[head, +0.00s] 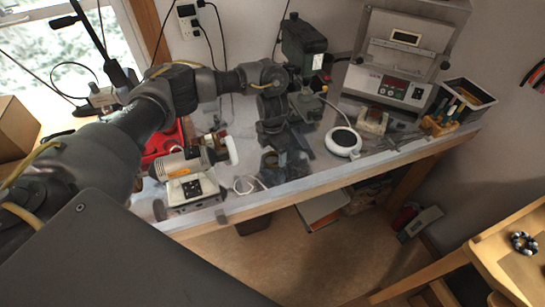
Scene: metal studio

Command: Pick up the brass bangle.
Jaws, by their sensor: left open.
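My left arm comes in from the left over the workbench, and its left gripper (285,160) points down near the bench's front edge. The gripper is open, and I see nothing held between its fingers. I cannot make out a brass bangle for certain; small brownish shapes beside the fingers are too small and dark to tell. My right gripper is not in view.
The bench (400,155) holds a bench motor (187,163) left of the gripper, a white round device (343,142) to its right, and a control unit (393,88) behind. A dark beaded ring (523,243) lies on a wooden table at the right.

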